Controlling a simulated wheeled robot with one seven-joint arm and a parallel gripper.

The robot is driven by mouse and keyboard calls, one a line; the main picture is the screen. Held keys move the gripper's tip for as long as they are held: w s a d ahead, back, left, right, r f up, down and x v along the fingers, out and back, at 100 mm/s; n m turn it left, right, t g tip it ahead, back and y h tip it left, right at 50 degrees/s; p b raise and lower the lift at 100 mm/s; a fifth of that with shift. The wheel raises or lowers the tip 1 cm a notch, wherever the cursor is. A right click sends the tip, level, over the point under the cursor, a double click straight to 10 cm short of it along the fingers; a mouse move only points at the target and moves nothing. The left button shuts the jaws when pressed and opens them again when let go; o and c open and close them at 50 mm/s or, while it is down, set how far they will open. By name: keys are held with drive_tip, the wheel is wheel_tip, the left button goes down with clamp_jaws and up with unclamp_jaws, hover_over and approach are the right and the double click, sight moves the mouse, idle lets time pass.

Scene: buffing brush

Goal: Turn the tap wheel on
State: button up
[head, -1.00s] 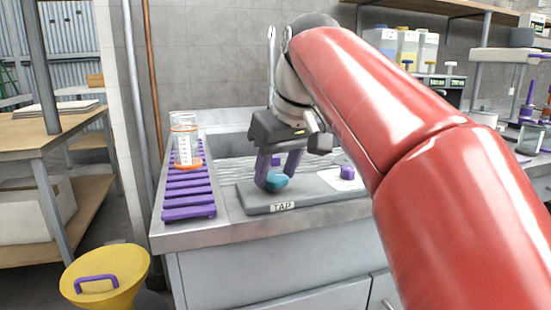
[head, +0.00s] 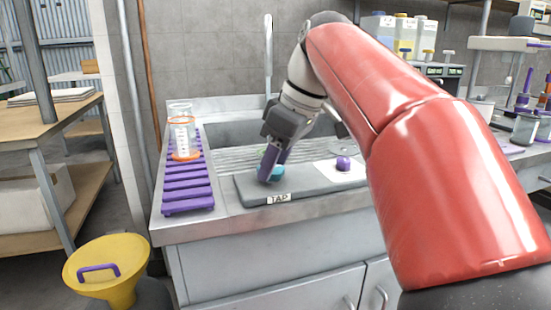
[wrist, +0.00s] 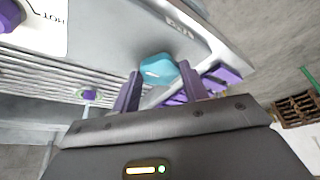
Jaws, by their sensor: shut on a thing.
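The teal tap wheel (head: 276,174) sits on a grey panel (head: 312,187) labelled TAP at the front of the sink counter. In the wrist view the teal wheel (wrist: 158,68) lies between the purple fingers, at their tips. My gripper (head: 269,172) points down at the wheel, tilted, and is shut on it. The fingers also show in the wrist view (wrist: 160,82). In the head view the fingers hide part of the wheel.
A purple knob (head: 343,163) stands on a white plate to the right; its plate reads HOT in the wrist view. A purple slatted rack (head: 187,185) with a glass beaker (head: 183,138) is at the left. A yellow bin (head: 107,272) stands below.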

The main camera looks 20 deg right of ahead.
drive_tip(key=o, duration=1)
drive_tip(key=v, duration=0.7)
drive_tip(key=shift+r, duration=0.4)
drive_tip(key=shift+s, duration=0.1)
